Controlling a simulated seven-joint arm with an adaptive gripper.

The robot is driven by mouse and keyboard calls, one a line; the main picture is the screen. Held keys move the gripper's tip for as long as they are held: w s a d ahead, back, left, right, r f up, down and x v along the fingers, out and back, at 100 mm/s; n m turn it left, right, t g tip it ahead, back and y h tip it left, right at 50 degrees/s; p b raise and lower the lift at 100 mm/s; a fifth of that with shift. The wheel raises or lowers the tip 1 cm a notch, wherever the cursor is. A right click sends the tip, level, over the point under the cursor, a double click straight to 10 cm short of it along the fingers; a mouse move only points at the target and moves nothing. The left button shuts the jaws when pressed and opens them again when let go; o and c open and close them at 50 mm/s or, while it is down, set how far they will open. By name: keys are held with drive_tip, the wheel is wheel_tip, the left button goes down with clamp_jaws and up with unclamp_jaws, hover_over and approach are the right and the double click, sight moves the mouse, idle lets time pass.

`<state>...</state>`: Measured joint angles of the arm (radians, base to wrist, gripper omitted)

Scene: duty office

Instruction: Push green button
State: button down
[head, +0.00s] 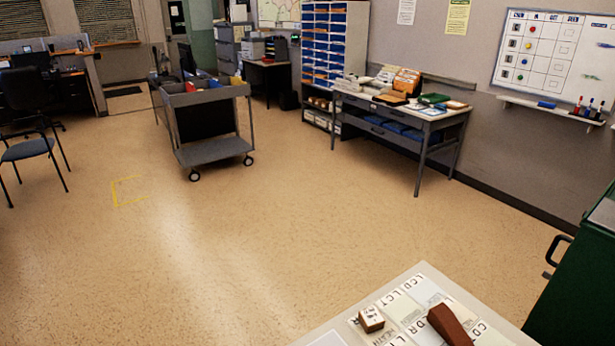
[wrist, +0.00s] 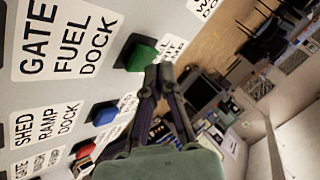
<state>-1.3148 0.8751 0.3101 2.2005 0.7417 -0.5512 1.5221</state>
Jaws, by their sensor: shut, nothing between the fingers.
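The green button (wrist: 141,56) stands out from a pale grey labelled panel (wrist: 105,20) in the wrist view, right of a large label reading "GATE FUEL DOCK". My gripper (wrist: 158,70) is shut and empty. Its fingertips are just below and right of the green button in the picture; I cannot tell whether they touch it. A blue button (wrist: 104,115) and a red button (wrist: 84,152) are lower left on the same panel. I see neither the green button nor my gripper in the head view.
A green cabinet (head: 575,290) stands at the right. A cart (head: 213,150) stands farther back; the middle floor is clear.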

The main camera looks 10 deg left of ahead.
drive_tip(key=shift+r, duration=0.1)
drive_tip(key=shift+r, duration=3)
